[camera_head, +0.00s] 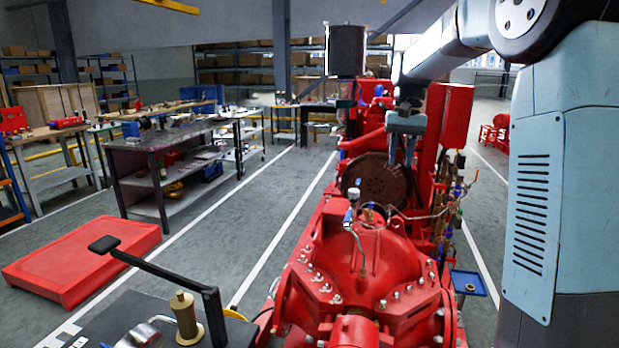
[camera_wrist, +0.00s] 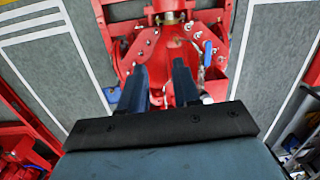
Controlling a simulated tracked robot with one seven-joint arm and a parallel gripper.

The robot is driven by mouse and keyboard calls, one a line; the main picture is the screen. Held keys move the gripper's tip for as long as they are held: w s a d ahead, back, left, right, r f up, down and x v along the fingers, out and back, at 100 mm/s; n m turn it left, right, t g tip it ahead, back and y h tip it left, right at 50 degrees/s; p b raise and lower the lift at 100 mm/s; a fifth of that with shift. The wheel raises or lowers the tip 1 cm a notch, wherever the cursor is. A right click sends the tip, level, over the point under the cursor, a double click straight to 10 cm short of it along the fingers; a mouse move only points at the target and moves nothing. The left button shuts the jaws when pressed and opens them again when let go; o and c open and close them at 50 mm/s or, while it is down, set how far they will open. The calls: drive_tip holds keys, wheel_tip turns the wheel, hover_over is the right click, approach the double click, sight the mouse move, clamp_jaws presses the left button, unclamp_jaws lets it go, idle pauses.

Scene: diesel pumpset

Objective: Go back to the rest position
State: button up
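The red pump casing (camera_head: 360,262) lies below and nearer to me in the head view. The pump casing also shows past the fingertips in the wrist view (camera_wrist: 178,50). My fingertips are partly hard to make out against the red parts in the head view.
Thin pipes and a gauge (camera_head: 353,194) stand up from the pump. A small blue tray (camera_head: 468,283) is at its right. A red platform (camera_head: 80,258) lies on the floor at left, near a grey workbench (camera_head: 165,150). A marked floor lane between them is clear.

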drive_tip(key=s+r+n+t, duration=0.1)
drive_tip(key=s+r+t, duration=0.2)
drive_tip(key=s, duration=1.5)
drive_tip(key=s+f+t, duration=0.1)
drive_tip(key=s+f, duration=0.2)
drive_tip(key=s, duration=0.4)
drive_tip(key=s+f+n+t, duration=0.1)
drive_tip(key=s+f+t, duration=0.1)
drive_tip(key=s, duration=0.5)
drive_tip(key=shift+s+d+f+h, duration=0.15)
drive_tip(key=shift+s+f+h, duration=0.25)
drive_tip(key=shift+f, duration=0.5)
